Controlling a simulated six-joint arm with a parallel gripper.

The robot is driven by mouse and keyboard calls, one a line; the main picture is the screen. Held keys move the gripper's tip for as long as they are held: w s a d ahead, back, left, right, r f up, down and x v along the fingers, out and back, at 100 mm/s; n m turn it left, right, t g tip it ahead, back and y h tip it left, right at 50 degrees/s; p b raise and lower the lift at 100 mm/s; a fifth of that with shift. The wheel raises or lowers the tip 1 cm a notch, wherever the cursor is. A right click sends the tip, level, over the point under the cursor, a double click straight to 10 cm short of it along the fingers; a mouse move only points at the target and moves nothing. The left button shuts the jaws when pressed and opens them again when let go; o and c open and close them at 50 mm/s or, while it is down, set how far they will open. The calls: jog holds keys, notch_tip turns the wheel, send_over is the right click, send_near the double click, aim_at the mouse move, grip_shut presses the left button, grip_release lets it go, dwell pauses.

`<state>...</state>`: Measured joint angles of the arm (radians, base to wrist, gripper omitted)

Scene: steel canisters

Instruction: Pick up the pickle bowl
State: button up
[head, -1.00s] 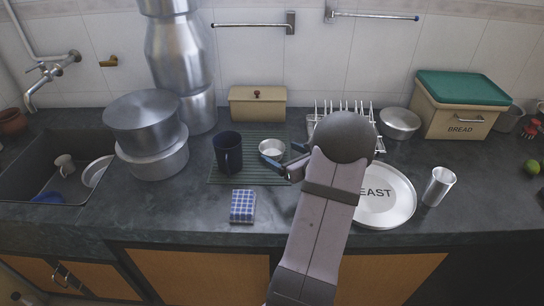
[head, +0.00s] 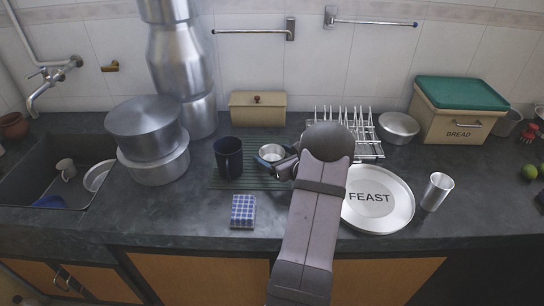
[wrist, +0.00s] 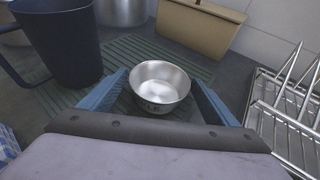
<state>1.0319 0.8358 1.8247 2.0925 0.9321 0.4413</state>
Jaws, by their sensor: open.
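The pickle bowl (head: 271,153) is a small round steel bowl standing upright on the green ribbed mat (head: 228,183). In the wrist view the bowl (wrist: 160,86) looks empty and lies between the tips of my gripper (wrist: 160,92). The blue fingers are open, one on each side of the bowl, and I cannot tell whether they touch it. In the head view my gripper (head: 276,163) is at the bowl's near right side, and my arm hides part of it.
A dark blue mug (head: 229,158) stands close left of the bowl. A wire rack (head: 367,143) is to the right, and a tan box (head: 258,109) behind.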

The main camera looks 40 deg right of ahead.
jog(key=shift+w+f, duration=0.25)
jog(key=shift+w, duration=0.4)
jog(key=shift+c, duration=0.4)
jog(key=c, duration=1.1)
jog(key=shift+o, duration=0.2)
jog(key=shift+d+r, duration=0.1)
notch_tip(320, 180, up, 10)
jog(key=shift+b, duration=0.35)
